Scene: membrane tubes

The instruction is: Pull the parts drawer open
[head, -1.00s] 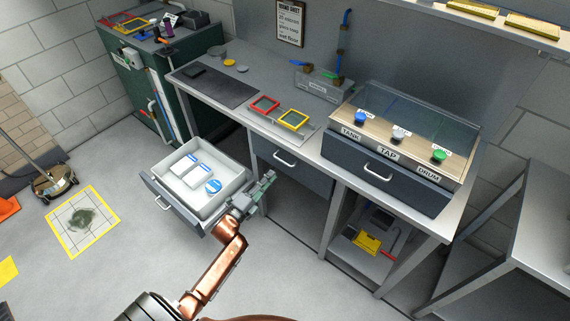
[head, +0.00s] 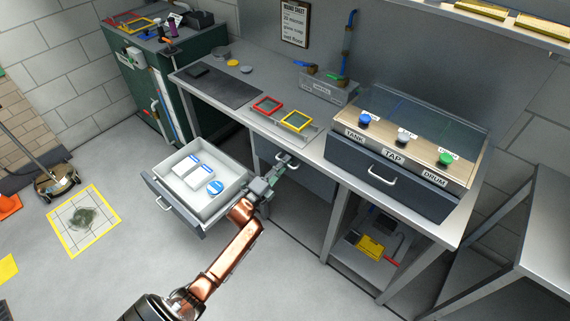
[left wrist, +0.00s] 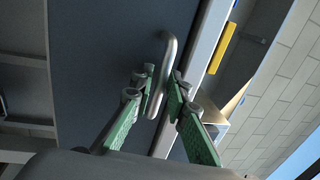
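A closed blue-grey drawer (head: 305,178) sits under the middle of the bench, with a silver bar handle (left wrist: 164,60) on its front. My left gripper (head: 284,165) is at this handle. In the left wrist view, the green-padded fingers of the gripper (left wrist: 163,82) straddle the bar, one on each side, with a small gap showing. The gripper looks open; contact with the bar is unclear. The drawer front (left wrist: 100,50) fills much of that view. No label saying parts is readable on it. My right gripper is not in view.
An open drawer (head: 226,206) with white boxes and a blue round item stands left of my arm. A console (head: 380,178) with several coloured knobs and its own handled drawer sits on the bench at right. An open shelf (head: 345,262) is below.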

